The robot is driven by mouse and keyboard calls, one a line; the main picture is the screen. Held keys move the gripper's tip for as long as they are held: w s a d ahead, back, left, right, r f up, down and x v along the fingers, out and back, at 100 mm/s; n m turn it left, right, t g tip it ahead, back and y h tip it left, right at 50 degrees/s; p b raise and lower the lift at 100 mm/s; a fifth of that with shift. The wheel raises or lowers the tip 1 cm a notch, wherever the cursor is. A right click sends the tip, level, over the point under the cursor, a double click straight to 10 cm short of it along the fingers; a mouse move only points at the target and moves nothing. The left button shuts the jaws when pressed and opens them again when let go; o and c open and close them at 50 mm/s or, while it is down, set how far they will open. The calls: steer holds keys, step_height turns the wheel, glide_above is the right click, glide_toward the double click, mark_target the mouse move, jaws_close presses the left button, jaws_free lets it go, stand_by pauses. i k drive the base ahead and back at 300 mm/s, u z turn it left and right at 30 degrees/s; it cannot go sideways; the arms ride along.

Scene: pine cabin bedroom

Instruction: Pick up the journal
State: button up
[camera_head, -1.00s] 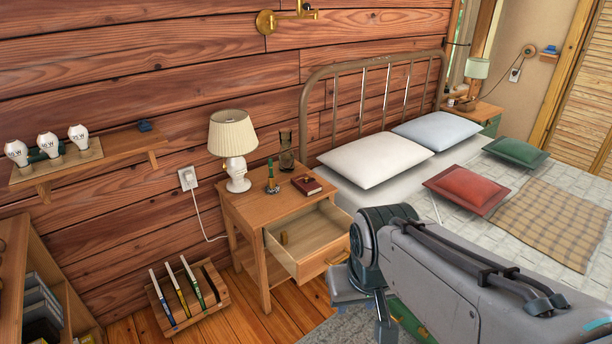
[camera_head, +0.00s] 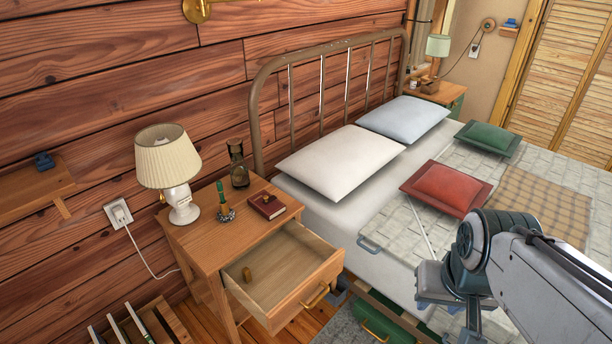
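A small dark red book, which looks like the journal (camera_head: 263,206), lies flat on top of the wooden nightstand (camera_head: 205,240), near its right back corner. A small brass-coloured thing sits on its cover. My gripper (camera_head: 440,296) is at the lower right, in front of the bed and well to the right of the nightstand, apart from the book. Its fingers cannot be made out clearly, so I cannot tell whether it is open or shut.
The nightstand's drawer (camera_head: 318,270) is pulled open, with a small brown thing inside. A lamp (camera_head: 168,165), a green candle-like thing in a holder (camera_head: 224,206) and an hourglass (camera_head: 238,170) stand around the book. The bed (camera_head: 340,215) is close on the right.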

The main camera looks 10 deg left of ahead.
mark_target(270, 212)
steer(key=i, duration=0.65)
steer(key=u, duration=0.8)
steer(key=i, duration=0.55)
steer(key=u, duration=0.5)
